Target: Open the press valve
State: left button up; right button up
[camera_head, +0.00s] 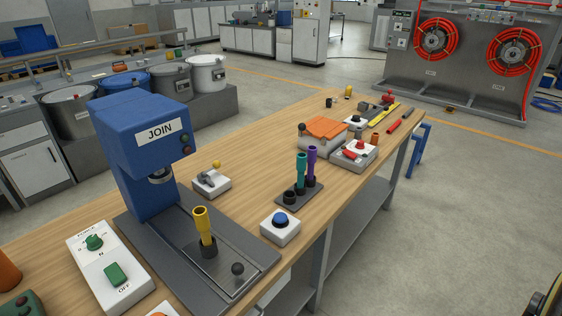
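A blue press (138,150) labelled JOIN stands at the left of the wooden table on a dark base plate. Just right of it is a small white block with a grey fitting and a yellow-knobbed lever (212,181), which looks like the press valve. The yellow knob sits above the fitting; the lever's exact angle is too small to tell. A yellow tube (201,224) stands upright in a black holder on the press's plate, in front of the press head. Neither of my grippers is in view.
A white box with a blue button (280,226) is at the table's front edge. A rack (299,192) holds teal and purple tubes. A white control box (110,267) with green knob and switch is at lower left. Orange pieces (326,128) lie farther back. Bare wood surrounds the valve block.

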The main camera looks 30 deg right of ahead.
aim_at(216, 164)
jog(key=u, duration=3.45)
jog(key=k, duration=2.1)
jog(key=z, duration=1.75)
